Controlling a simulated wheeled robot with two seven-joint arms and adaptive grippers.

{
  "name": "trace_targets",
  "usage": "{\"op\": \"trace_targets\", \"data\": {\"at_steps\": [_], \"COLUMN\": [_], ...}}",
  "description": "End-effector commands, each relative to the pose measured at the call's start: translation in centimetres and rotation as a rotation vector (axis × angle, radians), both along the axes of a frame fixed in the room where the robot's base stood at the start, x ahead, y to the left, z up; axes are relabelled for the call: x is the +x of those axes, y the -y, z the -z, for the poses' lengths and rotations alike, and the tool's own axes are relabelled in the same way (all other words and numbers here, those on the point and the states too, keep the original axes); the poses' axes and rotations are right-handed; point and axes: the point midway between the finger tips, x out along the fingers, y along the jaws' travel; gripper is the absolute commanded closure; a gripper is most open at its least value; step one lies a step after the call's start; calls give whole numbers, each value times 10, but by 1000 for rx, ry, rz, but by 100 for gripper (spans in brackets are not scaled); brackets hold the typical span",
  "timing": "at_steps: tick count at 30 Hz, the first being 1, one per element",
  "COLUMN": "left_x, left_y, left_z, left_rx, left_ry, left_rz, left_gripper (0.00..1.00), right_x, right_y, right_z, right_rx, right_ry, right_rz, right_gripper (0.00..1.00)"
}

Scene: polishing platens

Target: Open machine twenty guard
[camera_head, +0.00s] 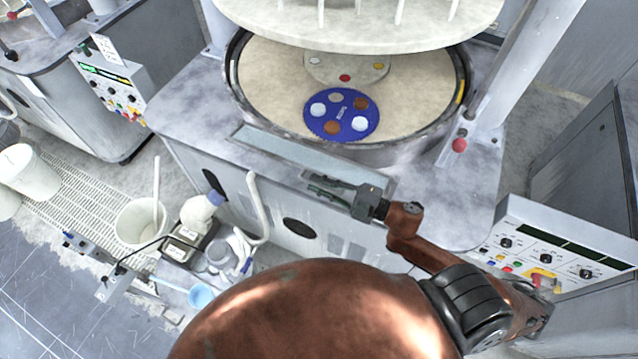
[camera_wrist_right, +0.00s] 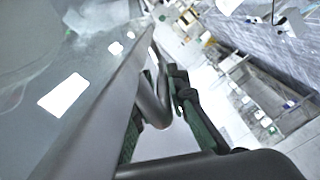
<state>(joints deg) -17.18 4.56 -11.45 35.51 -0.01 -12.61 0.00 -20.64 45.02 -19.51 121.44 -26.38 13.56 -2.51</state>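The polishing machine (camera_head: 180,115) stands in front of me with its front guard (camera_head: 300,155), a low see-through panel with a grey frame, along the front rim of the platen bowl. I cannot read a machine number. My right gripper (camera_head: 318,187) is at the guard's right half, just in front of it, with its fingers apart. In the right wrist view the green-padded fingers (camera_wrist_right: 160,125) stand on either side of a grey bent bar (camera_wrist_right: 152,98) beside the guard's long edge (camera_wrist_right: 100,120). Contact with the bar is not clear. My left gripper is not in view.
A blue disc (camera_head: 341,134) with several round pieces lies on the pale platen (camera_head: 265,85), under a raised round head (camera_head: 360,30). A control panel (camera_head: 560,245) is at the right. A bucket (camera_head: 140,222) and bottles stand on the floor at the left.

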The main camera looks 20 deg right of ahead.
Motion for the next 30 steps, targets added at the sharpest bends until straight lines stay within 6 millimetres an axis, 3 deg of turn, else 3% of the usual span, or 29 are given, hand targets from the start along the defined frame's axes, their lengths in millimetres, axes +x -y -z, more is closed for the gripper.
{"op": "trace_targets", "data": {"at_steps": [5,17,30], "left_x": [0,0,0], "left_y": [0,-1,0], "left_z": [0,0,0], "left_rx": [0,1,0], "left_ry": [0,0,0], "left_rz": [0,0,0], "left_gripper": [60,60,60], "right_x": [0,-6,-67], "right_y": [0,5,58], "right_z": [-1,0,1], "right_rx": [1,1,0], "right_ry": [1,-1,-4], "right_rz": [0,0,3], "right_gripper": [73,73,73]}}
